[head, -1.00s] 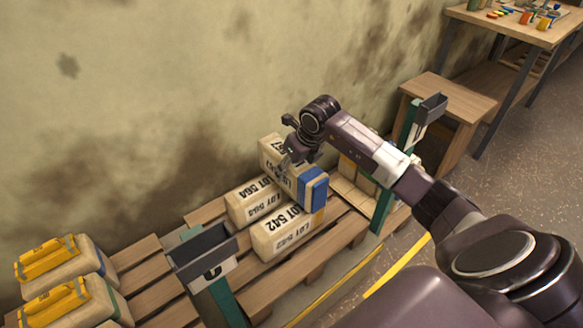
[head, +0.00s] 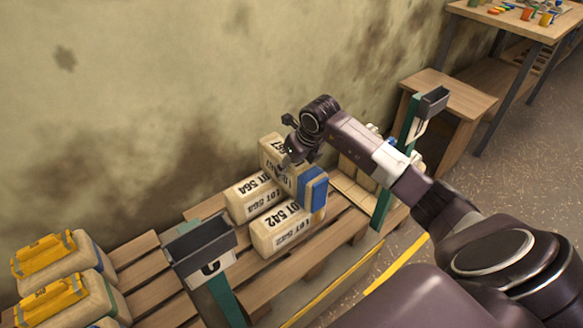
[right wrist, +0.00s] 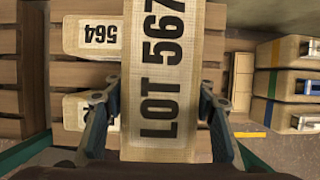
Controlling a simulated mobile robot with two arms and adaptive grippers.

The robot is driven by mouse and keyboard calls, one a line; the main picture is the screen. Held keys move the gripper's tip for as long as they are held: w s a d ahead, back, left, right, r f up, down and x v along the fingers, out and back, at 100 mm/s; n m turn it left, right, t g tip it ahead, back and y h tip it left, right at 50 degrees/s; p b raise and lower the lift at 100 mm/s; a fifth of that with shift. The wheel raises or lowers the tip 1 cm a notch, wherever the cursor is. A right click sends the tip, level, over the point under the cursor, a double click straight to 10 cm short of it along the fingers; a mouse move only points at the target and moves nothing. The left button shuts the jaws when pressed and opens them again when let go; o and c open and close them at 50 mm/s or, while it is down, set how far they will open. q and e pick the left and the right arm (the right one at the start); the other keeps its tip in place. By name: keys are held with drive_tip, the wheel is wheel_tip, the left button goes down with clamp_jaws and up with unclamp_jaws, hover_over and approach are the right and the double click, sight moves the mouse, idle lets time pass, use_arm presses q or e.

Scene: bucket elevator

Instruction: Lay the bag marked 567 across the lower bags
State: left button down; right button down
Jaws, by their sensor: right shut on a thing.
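The bag marked 567 (right wrist: 160,75) is a long cream sack that fills the middle of the right wrist view. In the head view it (head: 276,151) shows partly behind my gripper, with a blue panel at its near end. My right gripper (head: 291,157) is shut on it, one finger on each side in the right wrist view (right wrist: 160,110). The lower bags 564 (head: 252,198) and 542 (head: 288,228) lie side by side on the pallet. The held bag is over their right ends; I cannot tell whether it touches them. My left gripper is out of view.
Bags with yellow tops (head: 45,255) lie at the left. A green post with a grey bin (head: 200,245) stands in front, and another post (head: 388,190) stands at the right. The wall is close behind. Bare pallet slats (head: 150,283) show left of the lower bags.

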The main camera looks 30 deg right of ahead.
drive_tip(key=shift+w+r, duration=0.1)
drive_tip(key=shift+w, duration=0.05)
idle(0.4)
use_arm(q)
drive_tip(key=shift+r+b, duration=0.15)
drive_tip(key=shift+b, duration=0.15)
use_arm(e)
drive_tip(key=shift+f, duration=0.25)
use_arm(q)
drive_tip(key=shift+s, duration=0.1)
use_arm(e)
drive_tip(key=shift+f, duration=0.1)
